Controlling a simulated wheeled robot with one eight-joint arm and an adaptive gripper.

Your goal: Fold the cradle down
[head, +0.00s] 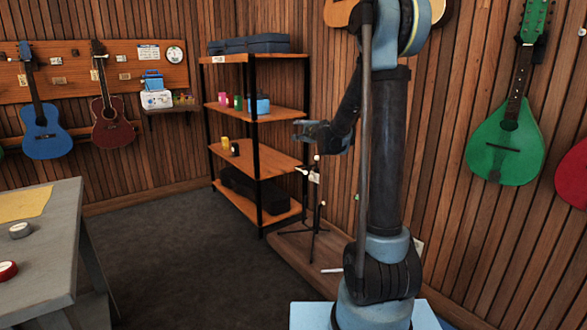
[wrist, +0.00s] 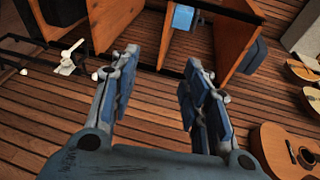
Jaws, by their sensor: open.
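A slim black instrument stand (head: 312,225) with pale-tipped arms stands on a low wooden step by the wall in the head view. Its upper prongs, which look like the cradle (head: 316,160), show just below my gripper (head: 299,130). I cannot tell how far the cradle is folded. In the wrist view, a white lever-like piece (wrist: 68,58) and black tubing lie left of my gripper (wrist: 162,62). My gripper is open and empty, its two fingers spread apart. No contact with the stand shows.
A wooden shelf unit (head: 258,140) with black posts stands behind and left of the stand. A grey table (head: 40,250) with tape rolls is at the left. Guitars hang on the walls, including a green one (head: 503,135). The dark floor between is clear.

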